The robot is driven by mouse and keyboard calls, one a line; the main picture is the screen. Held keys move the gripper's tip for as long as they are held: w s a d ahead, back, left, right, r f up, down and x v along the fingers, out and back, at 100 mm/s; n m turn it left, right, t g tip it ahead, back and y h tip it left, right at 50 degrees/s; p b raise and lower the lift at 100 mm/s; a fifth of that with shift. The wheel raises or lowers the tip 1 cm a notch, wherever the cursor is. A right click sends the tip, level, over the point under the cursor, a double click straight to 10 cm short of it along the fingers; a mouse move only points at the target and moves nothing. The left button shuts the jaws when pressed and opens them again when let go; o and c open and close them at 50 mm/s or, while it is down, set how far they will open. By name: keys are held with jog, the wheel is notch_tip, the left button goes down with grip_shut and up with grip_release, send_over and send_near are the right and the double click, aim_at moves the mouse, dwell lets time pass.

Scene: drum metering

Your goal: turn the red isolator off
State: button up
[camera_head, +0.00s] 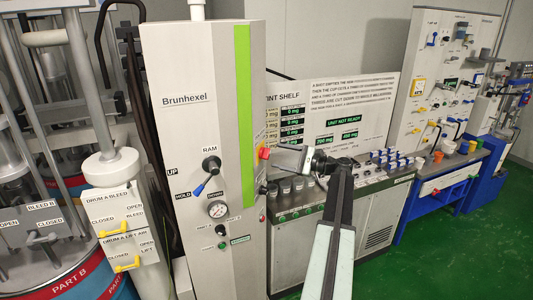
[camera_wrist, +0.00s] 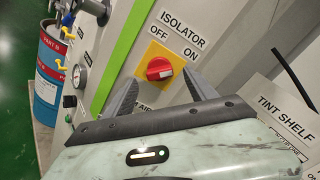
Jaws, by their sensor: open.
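The red isolator knob (camera_wrist: 159,68) sits on a square yellow plate (camera_wrist: 153,51) on the cabinet's side. The labels above it read ISOLATOR, with OFF to the left and ON to the right. A pale mark shows on the knob's lower right, toward the ON side; its exact setting is hard to read.
The Brunhexel cabinet (camera_head: 190,110) carries a blue-tipped RAM lever (camera_head: 205,177) and a gauge (camera_head: 217,209) on its front. Yellow-handled drum valves (camera_head: 125,228) stand to the left. A tint shelf (camera_head: 350,115) with several cups lies behind my arm. Green floor is clear at right.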

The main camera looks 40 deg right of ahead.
aim_at(269, 155)
jog(key=x, duration=0.5)
jog(key=shift+w+a, duration=0.15)
jog(key=shift+w, duration=0.15)
jog(key=shift+s, duration=0.1)
jog(key=c, duration=1.4)
jog(key=shift+n, duration=0.4)
jog(key=n, duration=0.3)
jog(key=shift+f+n, duration=0.1)
jog(key=shift+n, duration=0.2)
jog(key=n, duration=0.4)
jog(key=shift+f+n, duration=0.1)
jog(key=shift+n, duration=0.2)
jog(key=n, duration=0.4)
jog(key=shift+f+n, duration=0.1)
jog(key=shift+n, duration=2.4)
